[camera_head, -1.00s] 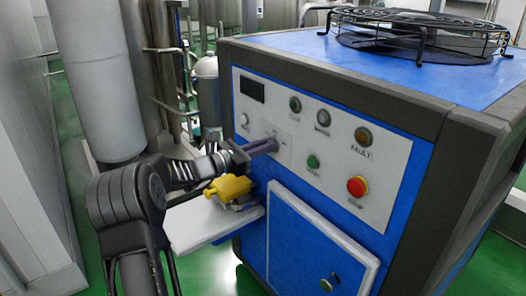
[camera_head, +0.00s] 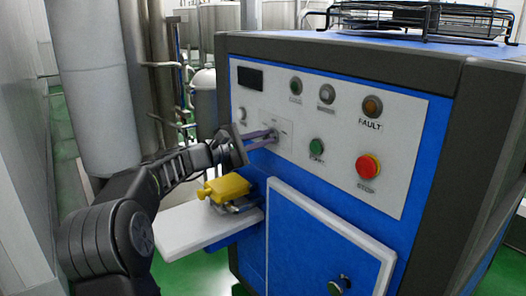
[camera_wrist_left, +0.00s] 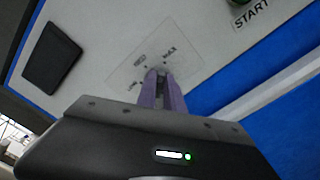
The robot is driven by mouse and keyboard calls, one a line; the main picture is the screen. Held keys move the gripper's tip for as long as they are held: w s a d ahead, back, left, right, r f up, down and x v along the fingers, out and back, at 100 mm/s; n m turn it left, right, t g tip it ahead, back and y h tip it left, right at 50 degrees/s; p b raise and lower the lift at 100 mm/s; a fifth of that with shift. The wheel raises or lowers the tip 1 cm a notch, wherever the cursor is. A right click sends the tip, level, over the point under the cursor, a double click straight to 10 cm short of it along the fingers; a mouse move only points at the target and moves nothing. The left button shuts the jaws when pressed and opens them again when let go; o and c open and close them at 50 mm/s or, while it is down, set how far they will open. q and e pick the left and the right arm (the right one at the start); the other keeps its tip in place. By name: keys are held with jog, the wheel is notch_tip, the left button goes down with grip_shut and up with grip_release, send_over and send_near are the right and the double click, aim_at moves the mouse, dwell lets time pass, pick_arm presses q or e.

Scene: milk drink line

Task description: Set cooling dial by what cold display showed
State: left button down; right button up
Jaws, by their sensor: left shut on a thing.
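The blue cooling cabinet (camera_head: 300,188) has a white control panel (camera_head: 338,114) facing me. My left gripper (camera_head: 272,137) has its purple fingers at the marked plate on the panel's lower left. It is shut on the cooling dial, which is mostly hidden between the fingertips. In the left wrist view the fingertips (camera_wrist_left: 161,76) meet at the middle of the plate (camera_wrist_left: 150,62), between printed marks, one reading MAX. The dial's setting cannot be read. The small display (camera_head: 250,78) at the panel's upper left is dark; it also shows in the left wrist view (camera_wrist_left: 52,57). My right gripper is not in view.
A green START button (camera_head: 316,147), a red STOP button (camera_head: 367,167) and a FAULT lamp (camera_head: 372,106) are right of the dial. A yellow object (camera_head: 225,188) sits on the white shelf (camera_head: 195,225) below my left gripper. A tank and pipes stand behind left.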

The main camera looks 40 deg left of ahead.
pick_arm(q)
jog(key=shift+f+m+b, duration=0.15)
jog(key=shift+m+b, duration=0.35)
jog(key=shift+b, duration=0.05)
jog(key=c, duration=1.5)
grip_release()
jog(key=shift+o, duration=0.2)
jog(key=v, duration=0.7)
jog(key=shift+s+p, duration=0.35)
jog(key=shift+s, duration=0.05)
jog(key=shift+a, duration=0.1)
